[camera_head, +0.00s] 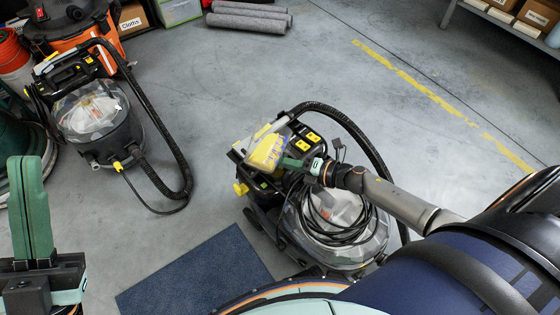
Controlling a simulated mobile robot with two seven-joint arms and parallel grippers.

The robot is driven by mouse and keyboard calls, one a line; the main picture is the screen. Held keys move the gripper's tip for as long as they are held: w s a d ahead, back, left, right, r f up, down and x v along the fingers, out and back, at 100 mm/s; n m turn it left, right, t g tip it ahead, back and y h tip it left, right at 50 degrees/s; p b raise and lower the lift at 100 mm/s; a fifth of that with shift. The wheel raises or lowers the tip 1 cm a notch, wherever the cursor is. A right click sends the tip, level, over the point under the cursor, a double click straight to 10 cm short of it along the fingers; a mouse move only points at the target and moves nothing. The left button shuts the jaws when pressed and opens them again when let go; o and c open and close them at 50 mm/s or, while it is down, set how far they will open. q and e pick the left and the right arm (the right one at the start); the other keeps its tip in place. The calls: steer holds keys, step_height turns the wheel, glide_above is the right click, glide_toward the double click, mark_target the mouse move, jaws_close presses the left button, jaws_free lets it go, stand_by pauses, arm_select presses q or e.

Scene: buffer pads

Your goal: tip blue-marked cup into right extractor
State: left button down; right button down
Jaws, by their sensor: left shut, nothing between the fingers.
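The right extractor (340,225) stands on the floor at centre right, with a clear dome, a black hose and a coiled cable. My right gripper (291,163) reaches in from the right over its black top. Its green fingers are at a yellow cup (266,151) with bluish marks, and appear shut on it. The cup looks tilted over the extractor's top. Its opening and contents are not clear. My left gripper (27,170) is upright at the left edge, shut and empty, far from the cup.
Another extractor (92,112) with a black hose stands at upper left, near orange equipment (85,42). A blue mat (195,278) lies in front. Rolled grey mats (248,17) and boxes (132,18) are at the back. A shelf (500,22) is at upper right. The middle floor is clear.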

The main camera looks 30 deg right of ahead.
steer(key=shift+w+d+f+m, duration=0.15)
steer(key=shift+m, duration=0.25)
stand_by(0.5)
steer(key=shift+f+m+g+y, duration=0.3)
steer(key=shift+m+y, duration=0.1)
steer(key=shift+m, duration=0.2)
stand_by(0.8)
